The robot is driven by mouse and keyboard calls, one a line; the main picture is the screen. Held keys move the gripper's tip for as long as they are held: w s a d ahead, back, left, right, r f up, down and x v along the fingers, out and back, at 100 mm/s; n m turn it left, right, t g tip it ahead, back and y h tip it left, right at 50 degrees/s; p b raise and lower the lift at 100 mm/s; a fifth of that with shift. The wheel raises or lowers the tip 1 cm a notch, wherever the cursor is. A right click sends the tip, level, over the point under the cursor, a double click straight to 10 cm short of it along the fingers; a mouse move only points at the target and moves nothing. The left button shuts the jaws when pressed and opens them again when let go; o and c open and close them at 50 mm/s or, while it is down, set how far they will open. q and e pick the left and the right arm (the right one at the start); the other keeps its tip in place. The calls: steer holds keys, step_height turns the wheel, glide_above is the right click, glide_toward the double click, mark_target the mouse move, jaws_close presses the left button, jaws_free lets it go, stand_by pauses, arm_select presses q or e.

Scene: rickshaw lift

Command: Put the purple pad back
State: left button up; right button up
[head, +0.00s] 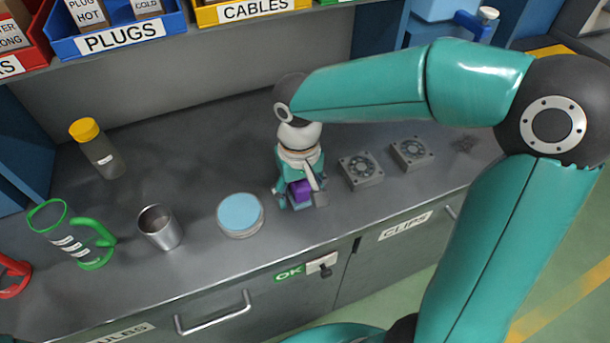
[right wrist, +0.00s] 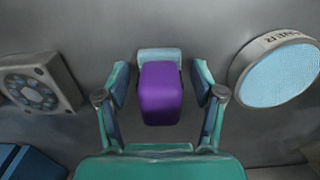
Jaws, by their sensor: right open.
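The purple pad (head: 301,190) is at my right gripper (head: 300,197) over the grey counter, partly hidden by the gripper in the head view. In the right wrist view the purple pad (right wrist: 160,94) lies between the two spread fingers of my right gripper (right wrist: 160,85). Visible gaps separate both fingers from it. A pale blue-grey piece (right wrist: 159,54) shows at the pad's far end. I cannot tell whether the pad rests on the counter. My left gripper is not in view.
A round blue-topped disc (head: 240,213) stands left of the gripper. Two grey fan units (head: 361,171) (head: 411,153) lie to the right. A metal cup (head: 160,228), a green-handled jug (head: 72,235) and a yellow-capped jar (head: 97,149) stand farther left. Labelled bins hang above.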

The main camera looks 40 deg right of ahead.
mark_target(300, 182)
step_height(300, 182, up, 12)
steer(key=shift+r+p, duration=0.1)
steer(key=shift+p, duration=0.4)
stand_by(0.3)
